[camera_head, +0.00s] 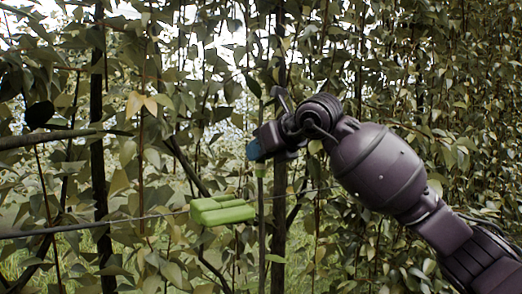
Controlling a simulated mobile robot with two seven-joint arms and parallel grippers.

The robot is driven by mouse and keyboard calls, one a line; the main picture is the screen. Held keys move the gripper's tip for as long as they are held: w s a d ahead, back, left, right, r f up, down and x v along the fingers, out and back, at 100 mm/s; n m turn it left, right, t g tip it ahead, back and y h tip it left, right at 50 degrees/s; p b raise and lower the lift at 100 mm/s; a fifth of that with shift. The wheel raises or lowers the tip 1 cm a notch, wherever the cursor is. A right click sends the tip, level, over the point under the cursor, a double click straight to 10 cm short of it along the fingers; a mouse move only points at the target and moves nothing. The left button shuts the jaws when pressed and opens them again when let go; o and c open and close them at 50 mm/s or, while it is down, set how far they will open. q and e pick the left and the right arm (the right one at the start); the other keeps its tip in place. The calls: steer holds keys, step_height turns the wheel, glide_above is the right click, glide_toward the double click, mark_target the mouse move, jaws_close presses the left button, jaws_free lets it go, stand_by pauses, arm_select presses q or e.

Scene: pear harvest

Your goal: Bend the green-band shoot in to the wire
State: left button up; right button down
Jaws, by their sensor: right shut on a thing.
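My right gripper (257,150) reaches in from the right, with blue fingertips shut on a thin upright shoot (262,215). A small pale green band (260,170) shows on the shoot just below the fingertips. The fingers hide the gripped part of the shoot. A thin wire (130,219) crosses from the left edge, rising slightly to the right. The shoot passes close to the wire's line; I cannot tell whether they touch. My left gripper is not in view.
A bright green block-like object (222,210) sits at the wire, left of the shoot. A dark upright trunk (279,215) stands just right of the shoot. Another dark trunk (99,170) and a side branch (55,138) are at left. Dense leaves surround all this.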

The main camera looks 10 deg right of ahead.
steer(key=c, duration=1.3)
jaws_free()
steer(key=shift+w+r, duration=0.1)
steer(key=o, duration=0.4)
steer(key=shift+w+a, duration=0.15)
steer(key=shift+w, duration=0.1)
steer(key=shift+c, duration=0.2)
steer(key=shift+s, duration=0.15)
steer(key=shift+s, duration=0.1)
steer(key=shift+s+d+r, duration=0.2)
steer(key=shift+s+d, duration=0.2)
steer(key=b+v, duration=0.2)
steer(key=v, duration=0.7)
steer(key=shift+s+d, duration=0.2)
